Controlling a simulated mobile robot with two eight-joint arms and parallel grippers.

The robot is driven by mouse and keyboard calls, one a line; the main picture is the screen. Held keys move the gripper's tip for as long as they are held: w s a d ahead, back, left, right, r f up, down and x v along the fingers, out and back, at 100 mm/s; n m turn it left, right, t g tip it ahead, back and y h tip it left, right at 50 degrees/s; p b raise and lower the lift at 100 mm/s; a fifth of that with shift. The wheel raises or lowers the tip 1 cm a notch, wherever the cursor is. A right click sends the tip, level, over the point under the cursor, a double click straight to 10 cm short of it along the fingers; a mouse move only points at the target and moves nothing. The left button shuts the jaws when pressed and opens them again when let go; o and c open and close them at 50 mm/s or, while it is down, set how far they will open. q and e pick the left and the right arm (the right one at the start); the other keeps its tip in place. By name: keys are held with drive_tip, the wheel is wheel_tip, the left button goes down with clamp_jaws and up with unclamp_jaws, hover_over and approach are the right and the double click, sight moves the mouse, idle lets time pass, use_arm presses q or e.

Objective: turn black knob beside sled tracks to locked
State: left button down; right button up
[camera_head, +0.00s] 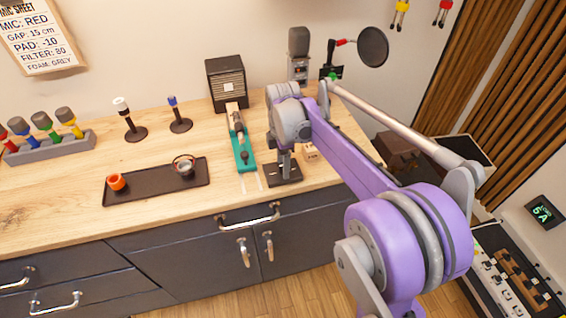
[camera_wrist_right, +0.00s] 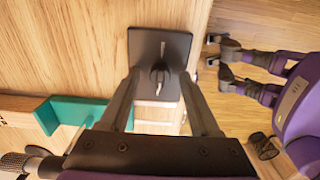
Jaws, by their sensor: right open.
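The black knob (camera_wrist_right: 158,76) sits on a dark square plate (camera_wrist_right: 176,48) in the right wrist view. A pale line marks the plate, and the knob has a pale mark on its near end. The plate also shows in the head view (camera_head: 292,179) at the counter's front. My right gripper (camera_wrist_right: 160,78) is open above the plate, its fingers on either side of the knob; contact cannot be told. The teal sled (camera_head: 242,151) is left of the plate, with pale tracks (camera_head: 250,182) in front. My left gripper is not in view.
A dark tray (camera_head: 143,189) with an orange cup (camera_head: 117,182) and a small ringed holder lies left of the sled. A speaker box (camera_head: 226,82) and microphone (camera_head: 299,55) stand at the back.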

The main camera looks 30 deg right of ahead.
clamp_jaws()
